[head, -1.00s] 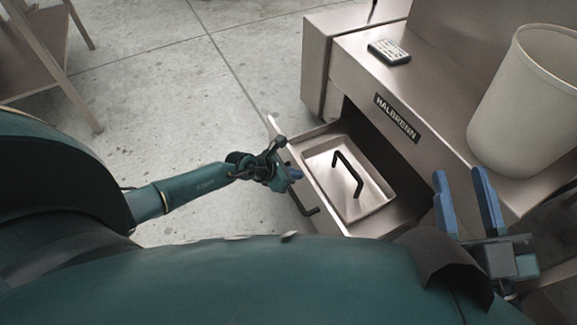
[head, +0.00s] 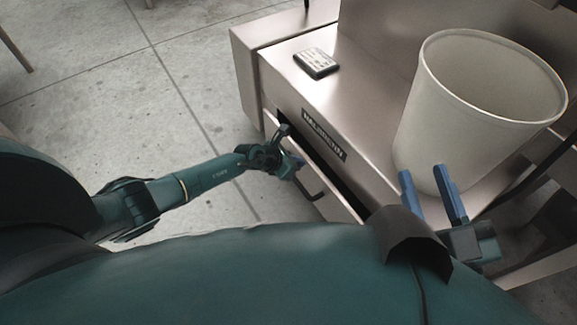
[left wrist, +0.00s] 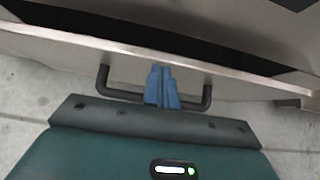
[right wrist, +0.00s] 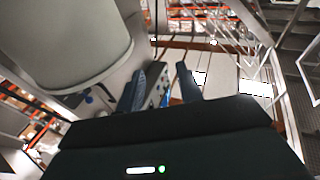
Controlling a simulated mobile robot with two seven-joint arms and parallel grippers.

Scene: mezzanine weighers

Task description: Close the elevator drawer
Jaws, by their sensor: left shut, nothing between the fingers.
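The elevator drawer (head: 341,208) is a metal drawer under the label plate of the steel cabinet. It stands open by a narrow dark gap, which also shows above the drawer front (left wrist: 240,83) in the left wrist view. Its black bar handle (head: 318,190) is on the front face. My left gripper (head: 297,171) is at the drawer front beside the handle. In the left wrist view its blue fingers (left wrist: 162,88) are together, between the handle's two posts, with nothing between them. My right gripper (head: 432,190) is open and empty in front of the cabinet, near the bin.
A large off-white bin (head: 470,110) stands on the steel cabinet (head: 300,92) at the right. A small dark device with a pale label (head: 316,63) lies on the cabinet top. The concrete floor (head: 130,120) at the left is clear.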

